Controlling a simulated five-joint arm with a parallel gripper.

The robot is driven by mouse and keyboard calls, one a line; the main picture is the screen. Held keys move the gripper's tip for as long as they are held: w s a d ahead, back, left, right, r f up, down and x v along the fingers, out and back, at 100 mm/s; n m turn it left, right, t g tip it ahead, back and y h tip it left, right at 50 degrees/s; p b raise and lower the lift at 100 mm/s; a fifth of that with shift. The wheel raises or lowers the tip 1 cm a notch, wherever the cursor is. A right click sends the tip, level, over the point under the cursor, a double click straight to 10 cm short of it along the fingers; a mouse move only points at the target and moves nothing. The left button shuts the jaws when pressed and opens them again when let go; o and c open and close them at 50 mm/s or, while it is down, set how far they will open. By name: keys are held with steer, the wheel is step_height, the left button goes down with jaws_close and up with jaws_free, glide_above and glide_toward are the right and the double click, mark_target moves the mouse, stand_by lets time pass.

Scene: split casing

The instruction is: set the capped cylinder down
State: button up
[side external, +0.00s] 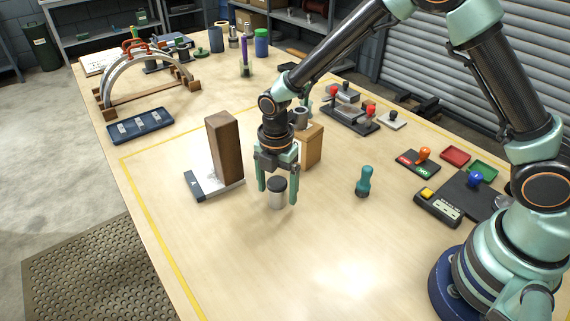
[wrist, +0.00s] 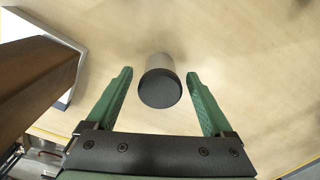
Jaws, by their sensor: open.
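The capped cylinder (side external: 277,194) is a short silvery-white cylinder with a black cap. It stands upright on the wooden table between the fingers of my gripper (side external: 277,196). In the wrist view the cylinder (wrist: 160,84) shows its dark cap from above, with a clear gap to the finger on each side. My gripper (wrist: 160,95) has green fingers and is open, not touching the cylinder in that view. The lower side of the cylinder is partly hidden by its cap in the wrist view.
A tall brown wooden block (side external: 223,147) stands close on the left, on a grey-white plate (side external: 209,188). A tan block (side external: 311,146) stands just behind my gripper. A teal handled tool (side external: 364,182) stands to the right. The table in front is clear.

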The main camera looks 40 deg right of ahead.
mark_target(278, 181)
step_height(278, 181, up, 11)
steer(key=shift+r, duration=0.2)
steer(key=s+d+r+m+t, duration=0.2)
steer(key=s+d+r+m, duration=0.3)
steer(key=m, duration=0.6)
steer(key=s+d+r+m+t, duration=0.3)
steer(key=s+d+r+m, duration=0.3)
steer(key=d+m, duration=0.3)
steer(key=shift+s+d+r+m+t, duration=0.2)
steer(key=shift+s+d+m+t, duration=0.1)
steer(key=shift+s+m, duration=0.8)
steer(key=shift+w, duration=0.2)
